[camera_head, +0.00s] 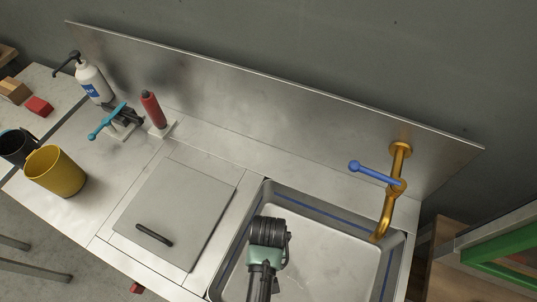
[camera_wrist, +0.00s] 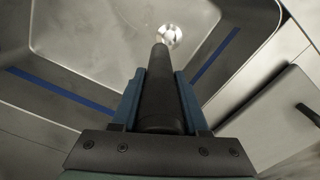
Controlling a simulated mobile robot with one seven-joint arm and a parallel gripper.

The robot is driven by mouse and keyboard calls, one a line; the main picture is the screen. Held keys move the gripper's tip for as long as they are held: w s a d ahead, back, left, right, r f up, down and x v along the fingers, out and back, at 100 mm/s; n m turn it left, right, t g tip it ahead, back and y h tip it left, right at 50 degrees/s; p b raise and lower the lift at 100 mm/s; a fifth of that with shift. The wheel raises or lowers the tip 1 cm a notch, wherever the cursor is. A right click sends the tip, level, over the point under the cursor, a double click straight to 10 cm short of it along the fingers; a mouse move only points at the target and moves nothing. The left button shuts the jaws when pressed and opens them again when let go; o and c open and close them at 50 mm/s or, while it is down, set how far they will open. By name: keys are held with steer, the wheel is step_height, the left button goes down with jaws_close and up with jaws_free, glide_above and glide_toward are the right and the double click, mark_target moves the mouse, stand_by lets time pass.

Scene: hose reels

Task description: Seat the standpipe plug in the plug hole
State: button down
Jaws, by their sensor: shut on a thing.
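My gripper (camera_wrist: 159,74) is shut on a dark, tapering cylinder, which I take to be the standpipe plug (camera_wrist: 160,95). Its blue fingers lie on either side, and the plug's far end sticks out past them. The plug hole (camera_wrist: 169,37) is a bright round fitting in the sink floor, just beyond and slightly right of the plug's tip in the wrist view. The plug appears above the floor, apart from the hole. In the head view my gripper (camera_head: 268,238) is over the left part of the sink (camera_head: 325,246); its fingers, plug and plug hole are hidden there.
A brass tap (camera_head: 389,212) with a blue lever (camera_head: 372,174) overhangs the sink's right side. Left of the sink lies a grey cover (camera_head: 180,210) with a dark handle. A red bottle (camera_head: 153,110), soap dispenser (camera_head: 93,82) and yellow cup (camera_head: 55,172) stand farther left.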

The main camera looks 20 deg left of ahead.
steer(key=shift+s+a+f+n, duration=0.8)
steer(key=shift+s+a, duration=0.05)
steer(key=shift+s, duration=0.2)
steer(key=shift+r, duration=0.15)
step_height(320, 180, down, 6)
steer(key=b, duration=0.3)
steer(key=shift+b, duration=0.35)
steer(key=shift+p, duration=0.7)
stand_by(0.8)
steer(key=shift+f+b, duration=1.35)
steer(key=shift+f, duration=0.5)
steer(key=shift+c, duration=1.7)
jaws_free()
